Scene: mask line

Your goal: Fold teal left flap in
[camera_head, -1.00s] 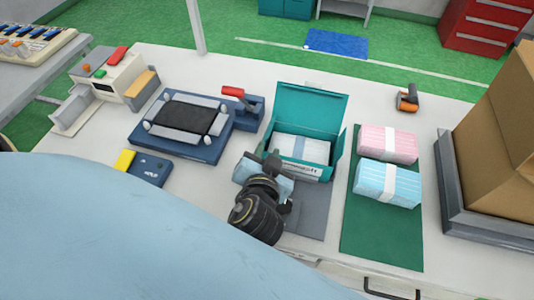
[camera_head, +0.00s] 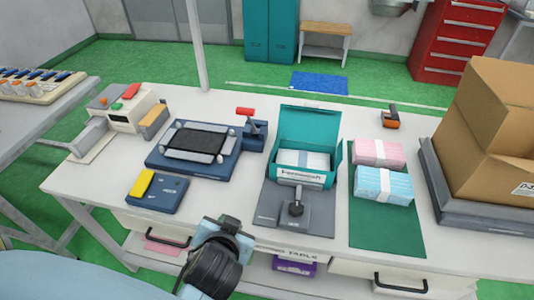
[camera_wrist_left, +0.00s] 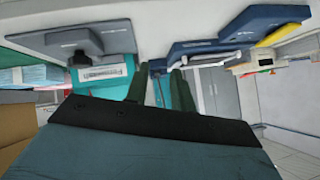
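The teal box (camera_head: 302,176) stands on a grey fixture (camera_head: 298,218) with its lid (camera_head: 309,125) raised at the back. A pale blue, white-banded mask bundle (camera_head: 303,159) lies inside. A side flap (camera_head: 337,160) stands at the right; I cannot tell how the left flap sits. In the left wrist view the box (camera_wrist_left: 118,66) appears upside down, beyond the fingers. My left gripper (camera_head: 231,227) is near the table's front edge, left of and in front of the box, clear of it. Its fingers (camera_wrist_left: 160,90) are apart and look empty. My right gripper is not in view.
A dark clamp-like post (camera_head: 296,206) stands on the fixture before the box. Pink (camera_head: 378,153) and blue (camera_head: 383,185) bundles lie on a green mat (camera_head: 386,232) at right. A blue device (camera_head: 157,188) and platform (camera_head: 194,147) are left. Cardboard boxes (camera_head: 480,110) stand far right.

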